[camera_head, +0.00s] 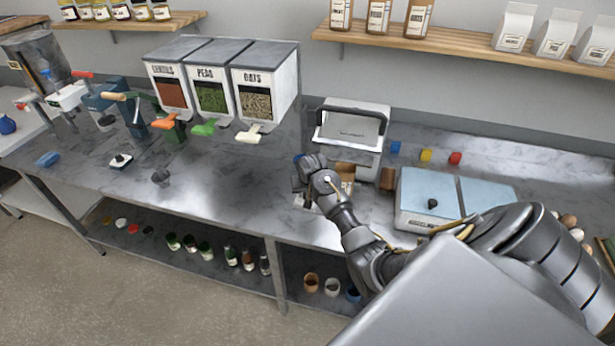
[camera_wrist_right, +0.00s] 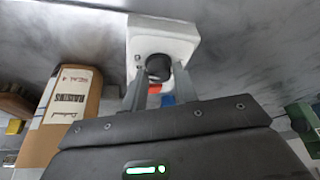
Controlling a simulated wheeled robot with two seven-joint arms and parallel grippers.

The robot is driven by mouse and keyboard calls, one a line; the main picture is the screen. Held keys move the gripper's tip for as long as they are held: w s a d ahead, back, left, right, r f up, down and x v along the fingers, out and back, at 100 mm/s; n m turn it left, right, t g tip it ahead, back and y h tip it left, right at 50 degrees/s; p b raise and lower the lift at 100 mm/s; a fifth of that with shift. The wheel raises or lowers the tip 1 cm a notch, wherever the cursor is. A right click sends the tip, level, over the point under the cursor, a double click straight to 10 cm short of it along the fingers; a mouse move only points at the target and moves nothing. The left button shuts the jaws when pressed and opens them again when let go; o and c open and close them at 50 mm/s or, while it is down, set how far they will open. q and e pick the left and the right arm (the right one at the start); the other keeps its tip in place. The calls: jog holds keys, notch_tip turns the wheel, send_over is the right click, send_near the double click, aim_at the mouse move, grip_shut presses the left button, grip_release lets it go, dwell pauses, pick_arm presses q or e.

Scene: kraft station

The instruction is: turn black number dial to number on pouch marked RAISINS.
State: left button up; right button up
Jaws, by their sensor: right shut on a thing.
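My right gripper (camera_head: 306,180) is over the counter in front of the white machine with the dark handle. In the right wrist view, its two fingers (camera_wrist_right: 155,92) are shut on a black round dial (camera_wrist_right: 158,67) set on a white housing (camera_wrist_right: 163,35). Any numbers on the dial are too small or hidden to read. My left gripper is not in view.
The white machine (camera_head: 352,135) stands behind the gripper. A light-blue-topped unit (camera_head: 415,195) with a black knob is to the right. Blue, yellow and red blocks (camera_head: 426,155) lie at the back. Bins for lentils, peas and oats (camera_head: 265,75) stand at left. The counter's left-middle is mostly clear.

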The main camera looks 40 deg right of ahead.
jog(key=shift+n, duration=0.3)
jog(key=shift+d+n+y, duration=0.1)
jog(key=shift+n+y, duration=0.45)
jog(key=shift+n, duration=0.8)
jog(key=shift+d+n+y, duration=0.1)
jog(key=shift+n+y, duration=0.45)
jog(key=shift+n, duration=0.8)
jog(key=o, duration=1)
jog(key=shift+c, duration=0.2)
